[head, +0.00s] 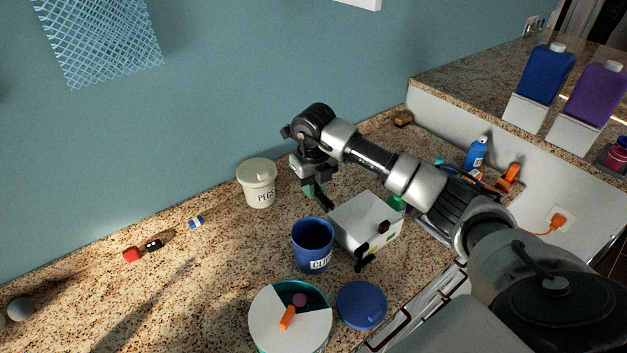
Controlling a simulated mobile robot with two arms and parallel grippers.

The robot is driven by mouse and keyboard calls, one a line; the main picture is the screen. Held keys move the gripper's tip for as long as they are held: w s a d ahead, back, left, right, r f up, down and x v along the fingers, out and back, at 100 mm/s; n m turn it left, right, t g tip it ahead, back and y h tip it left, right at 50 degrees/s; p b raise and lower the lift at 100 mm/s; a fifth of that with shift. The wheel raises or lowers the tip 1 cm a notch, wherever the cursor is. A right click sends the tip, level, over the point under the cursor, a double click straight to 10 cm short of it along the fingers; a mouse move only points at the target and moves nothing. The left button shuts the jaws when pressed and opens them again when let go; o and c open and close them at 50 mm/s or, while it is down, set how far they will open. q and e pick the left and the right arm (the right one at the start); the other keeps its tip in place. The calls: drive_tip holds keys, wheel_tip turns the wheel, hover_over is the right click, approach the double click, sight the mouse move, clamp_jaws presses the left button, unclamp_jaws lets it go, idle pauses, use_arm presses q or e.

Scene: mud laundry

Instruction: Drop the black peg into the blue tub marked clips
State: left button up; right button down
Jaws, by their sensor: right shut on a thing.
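The blue tub (313,258), with its white label partly readable as "CLI", stands upright and open near the middle of the counter. My right gripper (319,198) is behind the tub, above its rim, pointing down and apart from it. It is shut on what looks like the black peg; dark fingers and dark peg are hard to tell apart at this size. A small green thing shows at or behind the fingers. My left gripper is not in view.
A cream lidded tub marked with "PE" (258,190) stands left of the gripper. A white box (365,220) with dark pieces stands right of the blue tub. A round white-and-teal container (262,318) and a blue disc (361,305) lie in front.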

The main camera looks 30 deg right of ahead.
wheel_tip(320, 180, down, 6)
drive_tip(key=b, duration=0.3)
drive_tip(key=c, duration=1)
unclamp_jaws()
drive_tip(key=shift+r, duration=0.1)
drive_tip(key=shift+o, duration=0.2)
wheel_tip(320, 180, up, 10)
drive_tip(key=b, duration=0.4)
drive_tip(key=shift+r, duration=0.35)
